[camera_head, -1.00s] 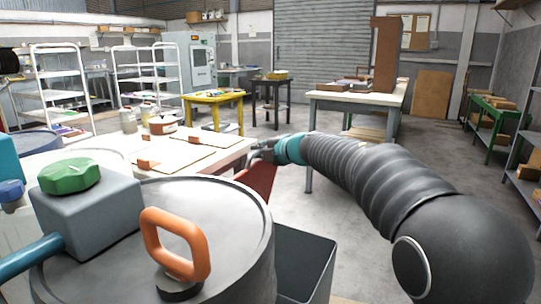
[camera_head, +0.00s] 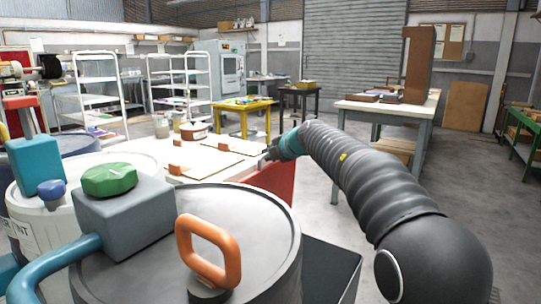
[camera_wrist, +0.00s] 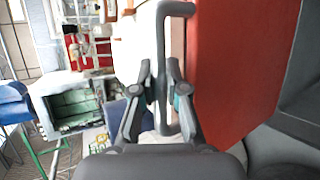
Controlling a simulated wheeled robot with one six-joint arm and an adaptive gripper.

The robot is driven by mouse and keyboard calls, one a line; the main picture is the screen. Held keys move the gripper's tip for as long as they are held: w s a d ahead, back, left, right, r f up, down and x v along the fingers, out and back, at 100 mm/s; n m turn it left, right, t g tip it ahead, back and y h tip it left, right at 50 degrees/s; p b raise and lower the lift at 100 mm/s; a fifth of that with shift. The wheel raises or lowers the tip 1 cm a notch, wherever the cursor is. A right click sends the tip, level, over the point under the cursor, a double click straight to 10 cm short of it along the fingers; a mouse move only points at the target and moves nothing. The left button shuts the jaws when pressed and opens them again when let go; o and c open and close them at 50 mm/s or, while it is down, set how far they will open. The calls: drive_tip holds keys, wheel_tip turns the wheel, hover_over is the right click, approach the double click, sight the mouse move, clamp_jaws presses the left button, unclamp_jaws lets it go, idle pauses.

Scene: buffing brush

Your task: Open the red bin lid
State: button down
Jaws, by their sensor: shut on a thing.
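The red bin lid (camera_head: 275,183) stands tilted up behind the grey drum in the head view, its lower part hidden by the drum. In the wrist view the lid (camera_wrist: 238,60) is a large red panel on the right. Its grey loop handle (camera_wrist: 161,35) runs up the middle. My gripper (camera_wrist: 159,75) has its two fingers on either side of the handle bar and is shut on it. In the head view my gripper (camera_head: 270,152) is small at the lid's upper edge. The dark bin body (camera_head: 332,268) shows partly, right of the drum.
A grey drum (camera_head: 265,225) with an orange handle (camera_head: 232,262) and a grey box with a green knob (camera_head: 110,180) stands close in front. A white worktable (camera_head: 150,150) is behind. Open floor (camera_head: 320,200) lies to the right of the bin.

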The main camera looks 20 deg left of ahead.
drive_tip(key=shift+w+d+r, duration=0.15)
drive_tip(key=shift+r, duration=0.15)
drive_tip(key=c, duration=1.2)
unclamp_jaws()
drive_tip(key=shift+w+d, duration=0.1)
drive_tip(key=shift+d, duration=0.05)
drive_tip(key=shift+s+a+f, duration=0.15)
drive_tip(key=shift+s+a, duration=0.05)
drive_tip(key=shift+a, duration=0.05)
drive_tip(key=v, duration=1.2)
